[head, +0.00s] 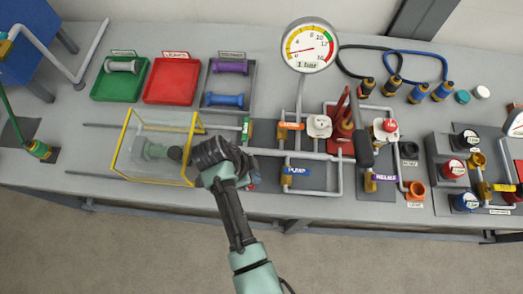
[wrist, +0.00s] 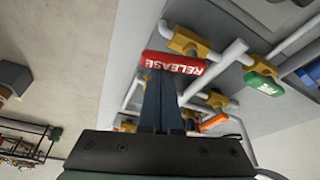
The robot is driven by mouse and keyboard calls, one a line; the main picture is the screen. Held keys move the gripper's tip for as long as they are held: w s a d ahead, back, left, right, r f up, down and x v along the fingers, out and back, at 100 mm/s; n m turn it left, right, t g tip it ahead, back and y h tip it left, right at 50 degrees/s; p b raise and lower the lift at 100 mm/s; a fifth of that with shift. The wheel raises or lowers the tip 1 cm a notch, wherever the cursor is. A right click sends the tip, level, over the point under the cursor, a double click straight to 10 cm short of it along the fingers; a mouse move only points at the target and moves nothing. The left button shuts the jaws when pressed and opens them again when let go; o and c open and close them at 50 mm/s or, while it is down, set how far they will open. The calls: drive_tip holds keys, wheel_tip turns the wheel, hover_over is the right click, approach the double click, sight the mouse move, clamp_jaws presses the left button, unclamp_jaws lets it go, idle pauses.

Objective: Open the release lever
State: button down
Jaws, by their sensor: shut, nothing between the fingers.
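The release lever (wrist: 176,64) is a red handle with white RELEASE lettering, mounted on a brass valve (wrist: 188,42) in the wrist view. My gripper (wrist: 165,76) is shut and empty. Its dark fingertips are at the handle's lower edge, near the middle of the lettering; I cannot tell whether they touch it. In the head view my gripper (head: 246,166) is over the pipes just right of the yellow-framed clear box, and it and my arm hide most of the lever there.
The yellow-framed clear box (head: 128,143) with a green part inside stands left of my gripper. A green-handled valve (wrist: 265,84) and grey pipes are close by. To the right are the PUMP valve (head: 297,171) and a pressure gauge (head: 310,45). Open floor lies in front.

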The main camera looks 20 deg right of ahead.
drive_tip(key=shift+w, duration=0.1)
drive_tip(key=shift+w+b, duration=0.4)
drive_tip(key=shift+w, duration=0.35)
drive_tip(key=shift+d, duration=0.2)
wheel_tip(320, 180, up, 10)
drive_tip(key=b, duration=0.1)
drive_tip(key=shift+s+d+f, duration=0.15)
drive_tip(key=shift+f, duration=0.1)
idle(0.6)
